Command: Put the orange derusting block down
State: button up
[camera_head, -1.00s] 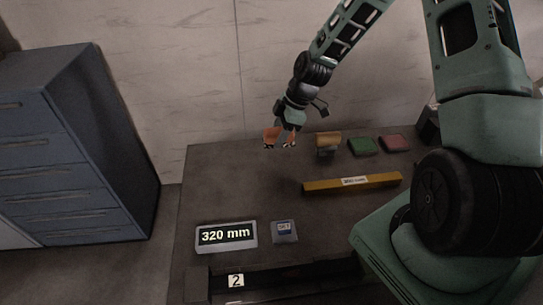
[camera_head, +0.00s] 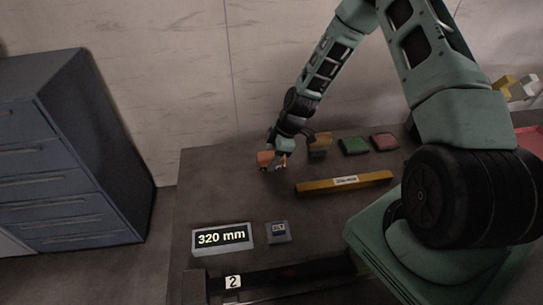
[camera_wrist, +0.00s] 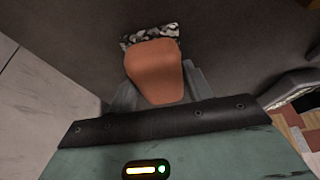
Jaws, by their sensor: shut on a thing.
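The orange derusting block (camera_head: 265,157) is in my gripper (camera_head: 275,160), low over the back left part of the dark table (camera_head: 215,190) in the head view. In the wrist view, the orange block (camera_wrist: 155,70) sits between the two grey fingers of my gripper (camera_wrist: 157,92), with a black-and-white speckled part at its far end. The fingers are shut on it. I cannot tell whether the block touches the tabletop.
Right of my gripper stand a tan-topped object (camera_head: 319,146), a green block (camera_head: 354,146) and a red block (camera_head: 384,142). A yellow bar (camera_head: 344,183) lies in front. A 320 mm display (camera_head: 222,237) and a small device (camera_head: 278,232) are nearer. The left middle is clear.

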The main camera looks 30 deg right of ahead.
jog(key=o, duration=1.2)
jog(key=shift+f, duration=0.15)
jog(key=b+v, duration=0.2)
jog(key=v, duration=0.9)
jog(key=s+a+r+m+g+h, duration=0.1)
jog(key=s+a+r, duration=0.3)
jog(key=a, duration=0.4)
jog(key=s+a+r+m+g+h, duration=0.1)
jog(key=s+a+r, duration=0.4)
jog(key=a, duration=0.3)
jog(key=s+a+r+m, duration=0.2)
jog(key=s+a+r, duration=0.1)
jog(key=s, duration=0.6)
jog(key=s+a+r+m+h, duration=0.1)
jog(key=s+a+r, duration=0.2)
jog(key=s, duration=0.6)
jog(key=shift+a+m+h, duration=0.3)
jog(key=shift+a+m, duration=0.1)
jog(key=shift+a, duration=0.6)
